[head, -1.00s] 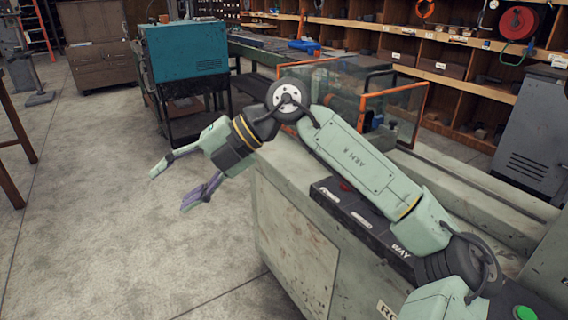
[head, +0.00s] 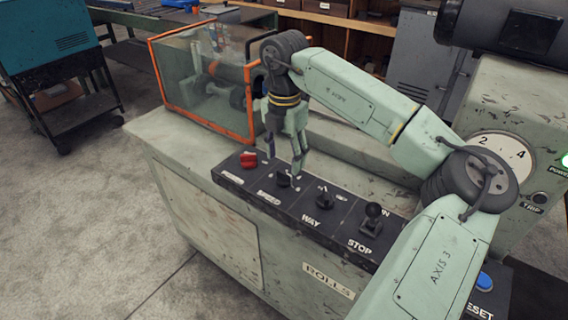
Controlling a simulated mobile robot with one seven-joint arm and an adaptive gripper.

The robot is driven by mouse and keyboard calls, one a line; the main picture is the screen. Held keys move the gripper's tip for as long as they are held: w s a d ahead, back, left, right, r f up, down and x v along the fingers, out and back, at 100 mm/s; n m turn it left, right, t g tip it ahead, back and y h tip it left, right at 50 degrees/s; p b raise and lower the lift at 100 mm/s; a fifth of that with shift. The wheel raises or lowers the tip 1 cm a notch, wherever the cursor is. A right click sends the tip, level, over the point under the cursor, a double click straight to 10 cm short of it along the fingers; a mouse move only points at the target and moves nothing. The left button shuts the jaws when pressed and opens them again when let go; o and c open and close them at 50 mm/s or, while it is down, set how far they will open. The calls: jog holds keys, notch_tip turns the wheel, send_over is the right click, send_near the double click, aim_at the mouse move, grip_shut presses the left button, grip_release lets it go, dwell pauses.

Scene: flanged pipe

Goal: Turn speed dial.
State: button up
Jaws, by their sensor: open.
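A dark control panel (head: 232,181) runs along the front top edge of the pale green machine. It carries a red knob (head: 248,159) at its left end and a black knob (head: 284,178) beside that. Another black knob (head: 325,201) is farther right. My gripper (head: 284,159) points down, open, just above or around the black knob beside the red one. I cannot tell whether the fingers touch it.
A black ball-topped lever (head: 371,217) stands on the panel's right part. An orange-framed clear guard (head: 205,80) stands left of my gripper. A round gauge (head: 500,155) and a blue button (head: 484,281) are at the right.

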aim_at(284, 172)
jog(key=shift+f+p, duration=0.45)
jog(key=shift+f, duration=1.75)
jog(key=c, duration=1.2)
jog(key=shift+o, duration=0.2)
